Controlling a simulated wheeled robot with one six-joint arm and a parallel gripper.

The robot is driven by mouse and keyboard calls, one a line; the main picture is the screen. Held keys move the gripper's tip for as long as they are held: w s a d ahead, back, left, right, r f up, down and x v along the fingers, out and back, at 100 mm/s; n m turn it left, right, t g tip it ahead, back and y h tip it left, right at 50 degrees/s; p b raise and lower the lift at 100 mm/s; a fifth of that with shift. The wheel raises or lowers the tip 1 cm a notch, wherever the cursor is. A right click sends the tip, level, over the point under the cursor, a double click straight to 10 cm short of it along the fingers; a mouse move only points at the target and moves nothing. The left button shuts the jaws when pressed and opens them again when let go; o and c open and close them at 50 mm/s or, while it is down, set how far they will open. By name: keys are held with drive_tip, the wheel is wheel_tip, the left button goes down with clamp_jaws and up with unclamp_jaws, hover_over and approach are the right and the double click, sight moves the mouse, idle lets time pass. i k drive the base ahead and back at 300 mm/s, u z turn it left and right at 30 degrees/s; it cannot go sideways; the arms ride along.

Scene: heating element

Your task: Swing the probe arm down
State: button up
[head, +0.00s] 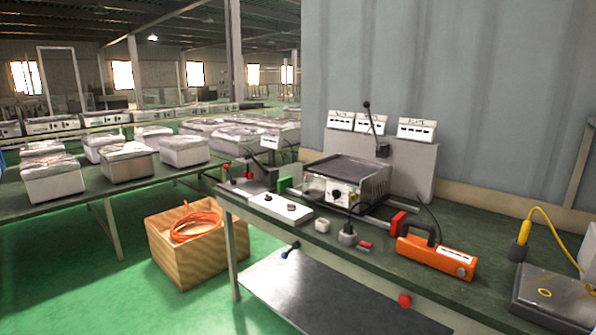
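A thin dark arm with a round knob (367,104) stands raised and slightly tilted behind the heating unit; it looks like the probe arm. Its lower end meets a small dark block (382,149) in front of a grey back panel (412,165). The heating unit (345,178) is a metal box with a dark flat top and a black dial on its front. The raised arm is apart from that top. My gripper is not in view.
The unit stands on a dark green bench (460,225). An orange tool (436,256), a white switch box (281,208) and a grey plug (347,238) lie in front of it. A wooden crate (190,256) with orange cable stands on the floor at left.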

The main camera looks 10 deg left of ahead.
sight(366, 104)
drive_tip(key=u, duration=0.6)
drive_tip(key=i, duration=0.4)
drive_tip(key=u, duration=0.8)
drive_tip(key=i, duration=1.4)
drive_tip(key=z, duration=0.65)
drive_tip(key=i, duration=0.65)
drive_tip(key=z, duration=0.6)
